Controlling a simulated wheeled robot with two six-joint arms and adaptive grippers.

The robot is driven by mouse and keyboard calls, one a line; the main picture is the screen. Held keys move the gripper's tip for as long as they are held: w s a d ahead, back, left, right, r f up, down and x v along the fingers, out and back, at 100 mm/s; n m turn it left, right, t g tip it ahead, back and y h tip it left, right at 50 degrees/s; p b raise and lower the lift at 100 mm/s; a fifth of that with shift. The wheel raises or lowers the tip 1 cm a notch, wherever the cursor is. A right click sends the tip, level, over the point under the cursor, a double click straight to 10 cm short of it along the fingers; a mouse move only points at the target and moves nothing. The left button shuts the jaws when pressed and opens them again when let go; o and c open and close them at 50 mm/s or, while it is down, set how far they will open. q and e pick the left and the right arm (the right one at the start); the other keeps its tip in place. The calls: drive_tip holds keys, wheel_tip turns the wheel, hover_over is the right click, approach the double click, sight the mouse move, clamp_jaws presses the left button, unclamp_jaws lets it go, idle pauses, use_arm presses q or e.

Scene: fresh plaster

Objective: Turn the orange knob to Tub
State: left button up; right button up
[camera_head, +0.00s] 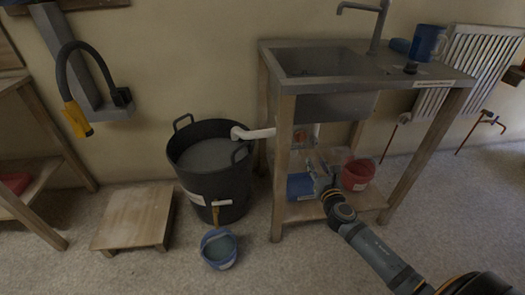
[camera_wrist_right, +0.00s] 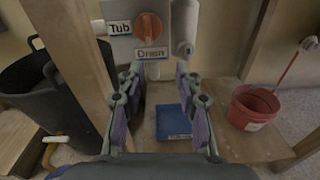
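The orange knob (camera_wrist_right: 148,27) sits on a pale valve box (camera_wrist_right: 127,45) under the sink, at the top of the right wrist view. A "Tub" label (camera_wrist_right: 119,28) is to its left and a "Drain" label (camera_wrist_right: 150,53) is below it. Its grip looks roughly upright, but I cannot tell which label it points to. In the head view the knob (camera_head: 301,138) is small. My right gripper (camera_wrist_right: 161,78) is open and empty, below and in front of the knob, not touching it. It also shows under the sink in the head view (camera_head: 319,178). My left gripper is out of view.
Wooden sink legs (camera_head: 284,170) flank the right gripper. A black tub (camera_head: 210,155) with a white pipe (camera_head: 252,133) stands to the left. A red bucket (camera_head: 358,173) and blue item (camera_head: 300,187) are on the lower shelf. A blue bucket (camera_head: 218,248) is on the floor.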

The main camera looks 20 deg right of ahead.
sight(303, 140)
drive_tip(key=shift+n+t, duration=0.4)
drive_tip(key=shift+n, duration=0.1)
drive_tip(key=x, duration=0.3)
drive_tip(key=a+r+x, duration=0.1)
drive_tip(key=x, duration=0.7)
drive_tip(key=shift+w+a+r, duration=0.25)
drive_tip(key=shift+a+r, duration=0.05)
drive_tip(key=shift+a, duration=0.05)
clamp_jaws()
